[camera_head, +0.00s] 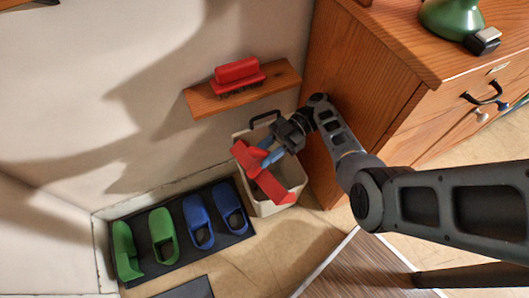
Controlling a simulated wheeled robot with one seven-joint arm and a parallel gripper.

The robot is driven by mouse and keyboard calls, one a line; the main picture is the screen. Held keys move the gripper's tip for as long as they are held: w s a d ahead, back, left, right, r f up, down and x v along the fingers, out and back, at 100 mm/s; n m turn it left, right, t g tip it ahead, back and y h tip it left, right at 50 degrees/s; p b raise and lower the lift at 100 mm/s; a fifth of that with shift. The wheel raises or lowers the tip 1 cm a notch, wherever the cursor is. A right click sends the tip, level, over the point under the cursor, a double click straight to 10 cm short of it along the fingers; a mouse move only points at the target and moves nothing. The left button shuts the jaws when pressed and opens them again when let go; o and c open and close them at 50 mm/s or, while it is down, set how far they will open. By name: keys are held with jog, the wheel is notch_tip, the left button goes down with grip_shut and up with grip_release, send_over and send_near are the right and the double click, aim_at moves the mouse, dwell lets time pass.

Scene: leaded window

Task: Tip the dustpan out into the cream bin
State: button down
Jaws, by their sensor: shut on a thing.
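My gripper (276,152) is shut on the red dustpan (265,183), its blue fingers at the dustpan's upper part. The dustpan is held over the cream bin (291,170) and looks tilted, with its wide end toward the lower right. The bin stands on the floor against the wooden cabinet, its dark handle standing up at the back. The dustpan and gripper hide much of the bin's opening. I cannot tell whether anything is in the dustpan or the bin.
A red brush (238,75) lies on a wooden wall shelf (203,103) above the bin. A wooden cabinet (362,95) stands close on the right. Green slippers (162,235) and blue slippers (198,220) lie on a dark mat (183,239) to the left.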

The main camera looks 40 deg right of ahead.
notch_tip(320, 180, up, 3)
jog(key=shift+f+p, duration=0.15)
jog(key=shift+p, duration=0.75)
notch_tip(320, 180, down, 3)
jog(key=b, duration=0.3)
notch_tip(320, 180, up, 3)
jog(key=p, duration=0.2)
jog(key=shift+p, duration=0.35)
notch_tip(320, 180, down, 3)
jog(key=b, duration=0.3)
jog(key=shift+r, duration=0.2)
